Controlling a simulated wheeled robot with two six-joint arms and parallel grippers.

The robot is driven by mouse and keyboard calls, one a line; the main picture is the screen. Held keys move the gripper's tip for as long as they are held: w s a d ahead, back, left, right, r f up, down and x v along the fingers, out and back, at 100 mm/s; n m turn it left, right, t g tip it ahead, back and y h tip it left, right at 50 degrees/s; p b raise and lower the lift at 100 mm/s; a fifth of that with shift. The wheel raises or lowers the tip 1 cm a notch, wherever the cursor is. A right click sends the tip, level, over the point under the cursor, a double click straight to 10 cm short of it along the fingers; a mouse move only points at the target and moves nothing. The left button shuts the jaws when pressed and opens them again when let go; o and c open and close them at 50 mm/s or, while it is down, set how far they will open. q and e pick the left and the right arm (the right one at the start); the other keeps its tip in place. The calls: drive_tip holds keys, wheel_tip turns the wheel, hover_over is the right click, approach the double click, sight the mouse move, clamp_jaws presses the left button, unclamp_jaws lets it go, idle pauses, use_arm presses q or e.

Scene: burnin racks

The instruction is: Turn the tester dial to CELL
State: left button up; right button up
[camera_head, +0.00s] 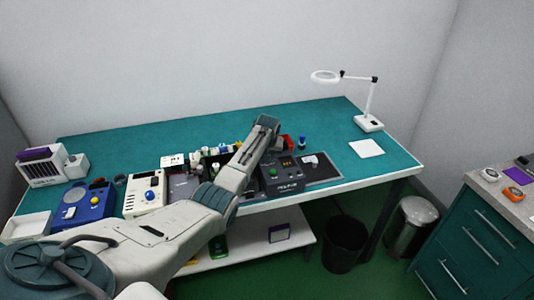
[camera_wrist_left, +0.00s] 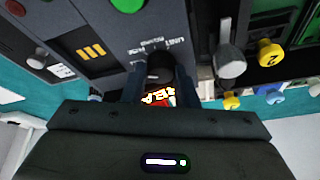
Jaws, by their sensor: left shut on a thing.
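The tester is a dark grey box (camera_head: 283,181) on the right half of the bench, with a small lit display and a green button. In the left wrist view its panel (camera_wrist_left: 105,65) fills the upper left, with a yellow-barred display and small white labels beside the dial. The dark round dial (camera_wrist_left: 158,68) sits between my left fingers. My left gripper (camera_wrist_left: 159,82) is shut on it. The dial's pointer and the label it faces cannot be made out. In the head view my left arm reaches over the bench and hides the dial. My right gripper is not in view.
Left of the tester, small coloured parts crowd the bench near a white device (camera_head: 146,195) and a blue device (camera_head: 85,204). A magnifier lamp (camera_head: 368,123) and a white sheet (camera_head: 366,148) are at the right. The back of the teal bench (camera_head: 130,143) is clear.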

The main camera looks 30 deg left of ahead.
use_arm(q)
drive_tip(key=shift+n+g+y, duration=0.4)
drive_tip(key=shift+n, duration=1)
drive_tip(key=o, duration=1)
drive_tip(key=shift+d, duration=0.1)
drive_tip(key=shift+r, duration=0.1)
drive_tip(key=b+v, duration=0.3)
drive_tip(key=v, duration=0.7)
drive_tip(key=shift+d+r, duration=0.15)
drive_tip(key=shift+r, duration=0.15)
